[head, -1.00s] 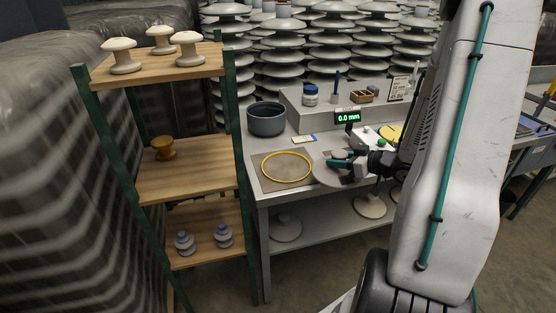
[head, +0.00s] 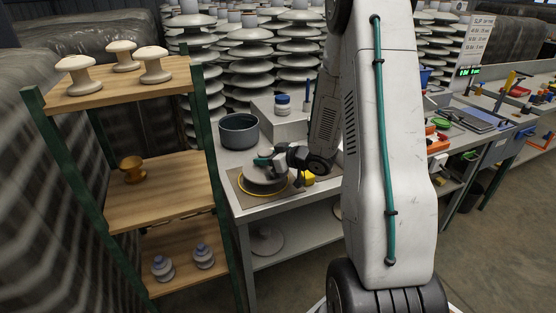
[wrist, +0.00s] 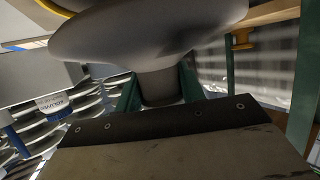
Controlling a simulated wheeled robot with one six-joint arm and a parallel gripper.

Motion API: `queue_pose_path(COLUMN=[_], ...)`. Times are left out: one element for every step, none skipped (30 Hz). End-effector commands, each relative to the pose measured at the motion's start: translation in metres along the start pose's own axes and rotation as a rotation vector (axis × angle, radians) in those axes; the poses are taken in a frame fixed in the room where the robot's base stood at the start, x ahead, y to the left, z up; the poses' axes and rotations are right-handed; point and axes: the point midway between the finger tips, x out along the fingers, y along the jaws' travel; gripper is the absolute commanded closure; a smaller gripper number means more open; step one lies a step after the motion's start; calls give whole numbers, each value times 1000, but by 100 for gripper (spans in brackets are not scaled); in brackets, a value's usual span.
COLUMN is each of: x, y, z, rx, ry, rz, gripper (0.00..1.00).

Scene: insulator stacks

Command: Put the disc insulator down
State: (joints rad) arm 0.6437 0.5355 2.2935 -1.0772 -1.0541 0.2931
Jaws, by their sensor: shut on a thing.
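The disc insulator (head: 262,177), a pale grey disc, is over the yellow ring (head: 246,191) on the mat at the left of the grey bench. My gripper (head: 270,161) is shut on its neck. In the wrist view the disc (wrist: 150,35) fills the top, and its neck (wrist: 160,88) sits between the green fingers of my gripper (wrist: 160,92). Part of the yellow ring (wrist: 54,8) shows at the top left there. The disc covers much of the ring. I cannot tell whether the disc touches the mat.
A dark round pot (head: 239,132) stands on the bench behind the disc. A blue-lidded jar (head: 282,106) stands on the raised ledge. A wooden shelf rack (head: 155,190) with several insulators stands close on the left. My arm hides the bench's right part.

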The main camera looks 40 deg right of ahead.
Motion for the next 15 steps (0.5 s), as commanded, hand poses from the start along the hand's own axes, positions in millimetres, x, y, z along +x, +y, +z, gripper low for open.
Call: queue_pose_path(x=[2,3,5,6,8,11,14,14,16,18,19,21,22,23,24], y=[0,0,-1,-1,-2,-3,-3,-3,-2,-2,-2,-2,-2,-2,-2], z=[-2,-2,-3,-3,-4,-4,-4,2,8,12,16,21,24,26,28], rx=[-2,-2,-2,-2,-2,-2,-1,2,2,2,2,2,1,1,1], ry=[3,3,3,3,3,4,4,2,0,0,0,1,3,3,3], rz=[0,0,0,0,-1,-1,-1,0,-1,-1,-1,0,0,0,1], gripper=[100,100,100,100,100,100,100,100,100,100,100,100,100,100,100])
